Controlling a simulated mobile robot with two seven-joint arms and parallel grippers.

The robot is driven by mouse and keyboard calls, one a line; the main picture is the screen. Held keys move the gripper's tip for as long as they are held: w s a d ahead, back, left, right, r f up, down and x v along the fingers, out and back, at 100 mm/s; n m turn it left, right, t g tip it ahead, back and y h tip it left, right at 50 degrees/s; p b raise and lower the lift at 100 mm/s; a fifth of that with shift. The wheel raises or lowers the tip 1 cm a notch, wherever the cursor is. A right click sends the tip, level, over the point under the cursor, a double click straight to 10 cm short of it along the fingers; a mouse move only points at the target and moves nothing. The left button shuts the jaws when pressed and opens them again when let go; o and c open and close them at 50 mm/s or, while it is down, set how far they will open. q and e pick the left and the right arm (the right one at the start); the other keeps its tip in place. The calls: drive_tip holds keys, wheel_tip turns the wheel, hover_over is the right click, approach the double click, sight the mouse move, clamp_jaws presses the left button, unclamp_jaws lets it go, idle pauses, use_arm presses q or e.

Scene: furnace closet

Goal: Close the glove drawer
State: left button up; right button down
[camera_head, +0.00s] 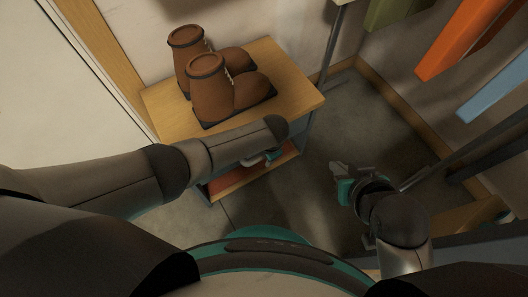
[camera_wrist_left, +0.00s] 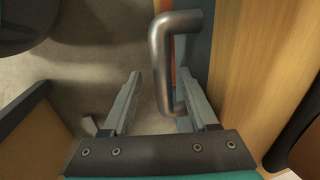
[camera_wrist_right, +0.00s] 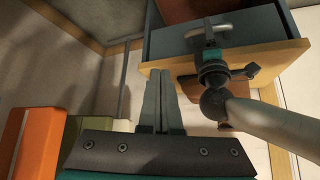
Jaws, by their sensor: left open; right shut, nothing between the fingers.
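A grey-blue cabinet with a wooden top (camera_head: 295,88) stands ahead. Its drawer front (camera_wrist_right: 265,38) carries a metal bar handle (camera_wrist_left: 160,65), which also shows in the right wrist view (camera_wrist_right: 207,30). My left gripper (camera_head: 262,159) is at this front, just under the top's edge. In the left wrist view its fingers (camera_wrist_left: 160,108) are open, with the handle between them, closer to the right finger. Contact cannot be told. My arm hides part of the front, and how far the drawer stands out is unclear. My right gripper (camera_head: 338,170) is shut and empty, right of the cabinet.
Brown boots (camera_head: 235,88) stand on the cabinet top. An orange-red surface (camera_head: 235,180) shows below the top's edge. Orange (camera_head: 470,35), blue (camera_head: 497,90) and green (camera_head: 392,10) items are at the upper right.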

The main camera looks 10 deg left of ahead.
use_arm(q)
drive_tip(key=shift+d+r+p, duration=0.1)
drive_tip(key=shift+r+p, duration=0.4)
drive_tip(key=shift+r, duration=0.05)
drive_tip(key=shift+s+r+p, duration=0.2)
drive_tip(key=shift+r+p, duration=0.45)
drive_tip(key=shift+r, duration=0.15)
use_arm(e)
drive_tip(key=s+d+g+h, duration=0.1)
drive_tip(key=s+d+g, duration=0.2)
drive_tip(key=d, duration=0.1)
use_arm(q)
wheel_tip(320, 180, up, 12)
drive_tip(key=s+d+p, duration=0.1)
drive_tip(key=s+p, duration=0.1)
drive_tip(key=p, duration=0.7)
drive_tip(key=shift+d, duration=0.3)
use_arm(e)
drive_tip(key=s+d+f+g, duration=0.1)
drive_tip(key=s+f, duration=0.2)
drive_tip(key=f, duration=0.6)
drive_tip(key=s+d+f+g+h, duration=0.1)
drive_tip(key=s+f, duration=0.2)
drive_tip(key=f, duration=0.5)
drive_tip(key=shift+s+d+f, duration=0.15)
drive_tip(key=shift+f, duration=0.25)
